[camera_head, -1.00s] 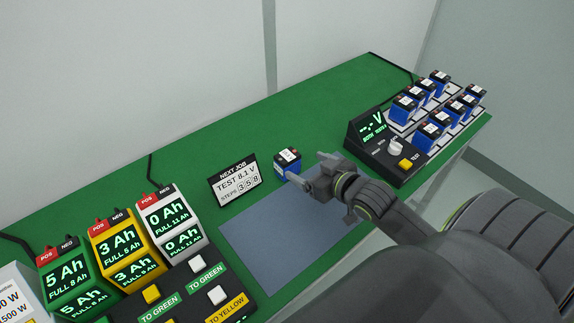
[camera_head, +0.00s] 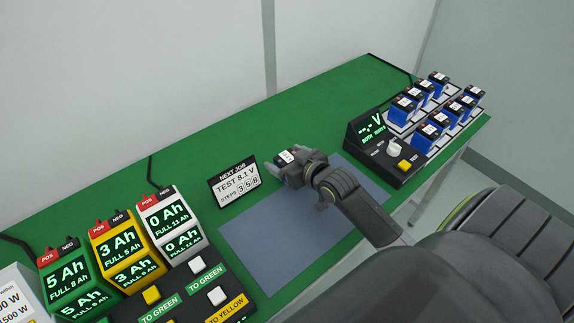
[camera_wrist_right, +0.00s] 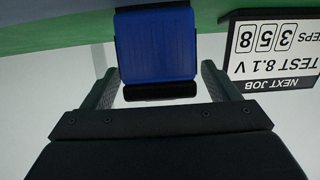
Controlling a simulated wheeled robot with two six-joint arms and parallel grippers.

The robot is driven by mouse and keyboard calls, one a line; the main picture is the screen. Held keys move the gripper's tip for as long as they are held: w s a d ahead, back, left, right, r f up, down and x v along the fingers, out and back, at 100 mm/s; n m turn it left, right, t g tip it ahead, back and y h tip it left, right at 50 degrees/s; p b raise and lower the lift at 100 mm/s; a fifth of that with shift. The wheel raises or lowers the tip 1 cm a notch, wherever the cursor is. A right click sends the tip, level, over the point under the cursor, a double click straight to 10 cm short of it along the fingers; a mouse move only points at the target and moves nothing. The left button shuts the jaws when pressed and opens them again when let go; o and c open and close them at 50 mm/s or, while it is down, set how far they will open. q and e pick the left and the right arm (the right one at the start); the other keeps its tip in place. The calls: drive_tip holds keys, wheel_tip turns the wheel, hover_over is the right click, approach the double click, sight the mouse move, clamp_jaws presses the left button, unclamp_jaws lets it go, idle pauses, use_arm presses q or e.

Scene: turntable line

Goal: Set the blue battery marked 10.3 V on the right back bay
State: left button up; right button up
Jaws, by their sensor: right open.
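A blue battery with a dark top and white label (camera_head: 286,157) stands at the back edge of the grey mat, mostly hidden behind my right gripper (camera_head: 296,168). Its label is too small to read. In the right wrist view the blue battery (camera_wrist_right: 156,45) lies between the two spread fingers of my right gripper (camera_wrist_right: 157,82). The gripper is open, with a gap visible on each side of the battery. More blue batteries (camera_head: 399,116) stand in white racks at the right end; their labels are unreadable. My left gripper is out of view.
A black tester (camera_head: 375,150) with a dial and yellow button stands before the racks. A "NEXT JOB, TEST 8.1 V" sign (camera_head: 234,185) is just left of the battery. Green, yellow and white charge units (camera_head: 122,245) stand at left. The grey mat (camera_head: 280,245) is bare.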

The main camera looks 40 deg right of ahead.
drive_tip(key=c, duration=1.3)
